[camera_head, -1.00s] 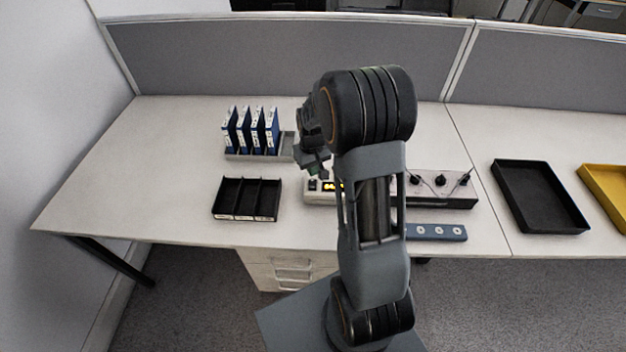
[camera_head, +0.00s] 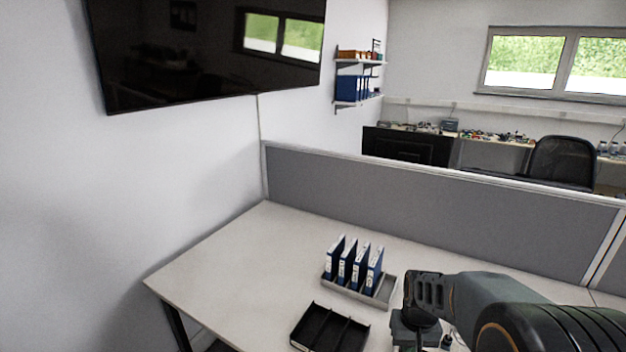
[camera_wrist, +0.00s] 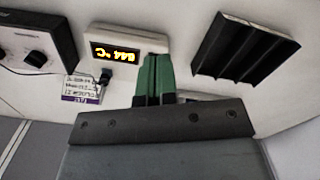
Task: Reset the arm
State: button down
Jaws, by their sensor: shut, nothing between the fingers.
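My arm (camera_head: 500,305) enters the head view at the lower right, its upper end bent down over the table. My gripper shows in the wrist view (camera_wrist: 155,78) with its two green fingers together and nothing between them. The fingers point toward a white device with a lit orange display (camera_wrist: 116,54), which appears upside down. I cannot tell whether the fingertips touch it. The gripper's tips are not clear in the head view.
A black divided tray (camera_head: 328,330) lies left of my arm; it also shows in the wrist view (camera_wrist: 245,48). Behind it, blue upright folders stand in a grey rack (camera_head: 383,291). A grey partition (camera_head: 420,205) runs behind the table (camera_head: 235,262). A dark knobbed box (camera_wrist: 42,35) is nearby.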

jog(key=s+a+r+n+t, duration=0.1)
jog(key=s+a+r+t, duration=0.3)
jog(key=s+r, duration=0.4)
notch_tip(320, 180, up, 2)
jog(key=shift+a+r, duration=0.1)
jog(key=shift+a, duration=0.8)
jog(key=shift+s+d, duration=0.1)
